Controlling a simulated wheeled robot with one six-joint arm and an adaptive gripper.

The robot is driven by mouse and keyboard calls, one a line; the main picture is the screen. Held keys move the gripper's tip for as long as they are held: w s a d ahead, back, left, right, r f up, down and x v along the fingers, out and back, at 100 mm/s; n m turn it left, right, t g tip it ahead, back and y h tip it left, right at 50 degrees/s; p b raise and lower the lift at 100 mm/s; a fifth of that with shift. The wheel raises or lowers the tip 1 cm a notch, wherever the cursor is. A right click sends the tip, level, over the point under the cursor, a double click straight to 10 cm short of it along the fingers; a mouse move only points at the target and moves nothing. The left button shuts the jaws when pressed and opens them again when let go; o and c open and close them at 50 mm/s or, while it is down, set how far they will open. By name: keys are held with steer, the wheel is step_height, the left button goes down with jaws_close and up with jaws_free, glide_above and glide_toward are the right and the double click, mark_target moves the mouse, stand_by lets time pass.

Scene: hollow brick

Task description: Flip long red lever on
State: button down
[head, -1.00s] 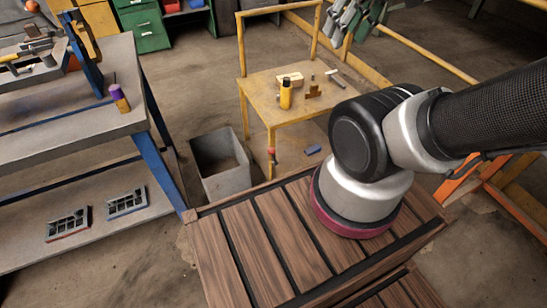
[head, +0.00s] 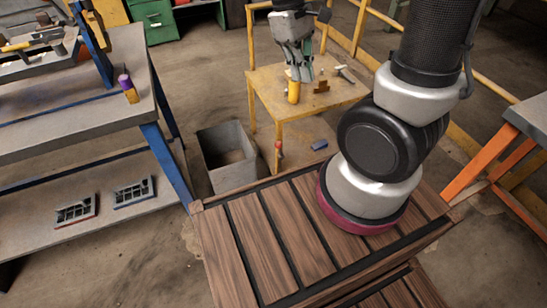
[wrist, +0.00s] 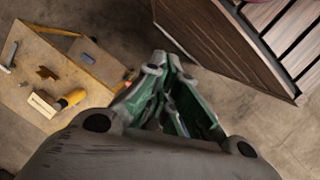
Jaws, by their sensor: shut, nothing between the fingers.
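A small red-tipped piece (head: 279,145), perhaps the lever, shows by the front leg of the yellow table. Its length and on or off position are too small to tell. A small red spot also shows in the wrist view (wrist: 129,75), left of the fingers and partly hidden by one. My gripper (head: 304,79) is shut and empty, pointing down. In the head view it overlaps the back of the yellow table (head: 262,88). In the wrist view my gripper (wrist: 168,65) has its tips together over bare floor, to the right of that table, touching nothing visible.
A yellow tool (head: 294,92) and several small items lie on the yellow table. A grey open bin (head: 232,182) stands left of it. A blue-legged workbench (head: 60,118) is at left, an orange-legged table (head: 490,160) at right.

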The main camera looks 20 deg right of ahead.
steer(key=w+a+f+n+t+h, duration=0.2)
steer(key=f+n+h, duration=0.3)
steer(key=f, duration=1)
steer(key=w+a+f+n+t+h, duration=0.1)
steer(key=w+a+f+n+h, duration=0.15)
steer(key=f+n, duration=0.85)
steer(key=w+a+f+n+t+h, duration=0.15)
steer(key=f+h, duration=0.25)
steer(key=f, duration=1.5)
steer(key=w+a+f+n+t+y, duration=0.2)
steer(key=w+a+f+n+t, duration=0.1)
steer(key=w+a, duration=0.2)
steer(key=shift+w+f, duration=0.35)
steer(key=shift+f, duration=0.05)
steer(key=shift+d, duration=0.1)
steer(key=w+d+f, duration=0.3)
steer(key=w+d, duration=0.2)
steer(key=d, duration=0.6)
steer(key=shift+w+d, duration=0.15)
steer(key=shift+w, duration=0.25)
steer(key=shift+d+r, duration=0.1)
